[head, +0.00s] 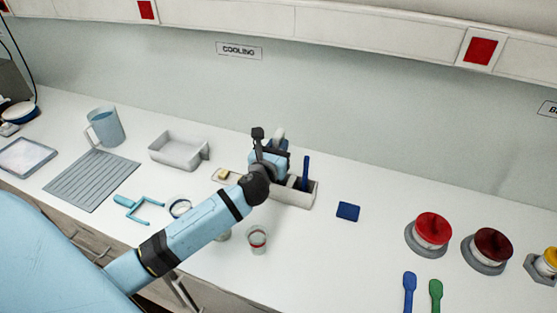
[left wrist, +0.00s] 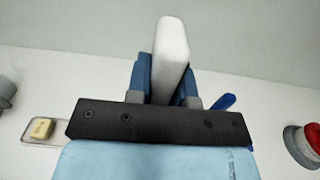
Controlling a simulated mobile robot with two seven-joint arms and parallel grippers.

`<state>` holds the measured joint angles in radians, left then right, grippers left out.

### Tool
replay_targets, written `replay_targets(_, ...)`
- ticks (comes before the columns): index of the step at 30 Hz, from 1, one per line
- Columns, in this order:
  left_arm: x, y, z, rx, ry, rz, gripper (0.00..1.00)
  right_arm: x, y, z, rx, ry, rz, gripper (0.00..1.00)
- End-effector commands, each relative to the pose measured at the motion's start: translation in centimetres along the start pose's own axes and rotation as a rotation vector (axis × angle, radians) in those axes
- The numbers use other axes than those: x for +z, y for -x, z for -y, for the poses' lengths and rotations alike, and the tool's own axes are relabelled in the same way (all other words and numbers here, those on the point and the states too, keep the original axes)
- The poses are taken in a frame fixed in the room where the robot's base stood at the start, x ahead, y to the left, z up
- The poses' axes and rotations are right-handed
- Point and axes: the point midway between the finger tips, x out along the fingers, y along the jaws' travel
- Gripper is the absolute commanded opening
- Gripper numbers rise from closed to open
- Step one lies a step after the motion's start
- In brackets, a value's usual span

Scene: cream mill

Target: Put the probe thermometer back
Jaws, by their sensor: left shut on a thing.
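My left gripper (head: 272,155) is shut on a white, block-shaped handle, which looks like the probe thermometer (left wrist: 172,48). The handle stands up between the blue fingers in the left wrist view, and its top shows in the head view (head: 279,134). Its lower end is hidden by the gripper. The gripper is above or at the left part of a pale open holder box (head: 296,197). A dark blue stick (head: 306,172) stands upright in that box. I cannot tell whether the thermometer touches the box. My right gripper is not in view.
Left of the box are a small tray with a yellow block (head: 223,174), a grey bin (head: 178,150), a ribbed mat (head: 92,180) and a jug (head: 105,127). A small cup (head: 257,239) stands in front.

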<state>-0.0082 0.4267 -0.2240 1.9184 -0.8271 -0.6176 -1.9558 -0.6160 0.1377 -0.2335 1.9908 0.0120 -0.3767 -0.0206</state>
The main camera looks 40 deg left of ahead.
Motion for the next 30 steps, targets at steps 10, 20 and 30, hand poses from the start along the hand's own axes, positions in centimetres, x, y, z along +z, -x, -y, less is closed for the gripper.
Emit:
replay_targets(10,-4.3,0.0,0.0,0.001,0.0,-0.001,0.0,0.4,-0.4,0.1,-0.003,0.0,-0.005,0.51)
replay_targets(20,-4.5,0.0,0.0,-0.001,-0.001,0.0,0.0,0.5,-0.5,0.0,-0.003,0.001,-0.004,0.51)
replay_targets(30,-4.7,0.0,0.0,-0.001,0.0,0.0,0.46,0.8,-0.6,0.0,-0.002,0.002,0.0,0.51)
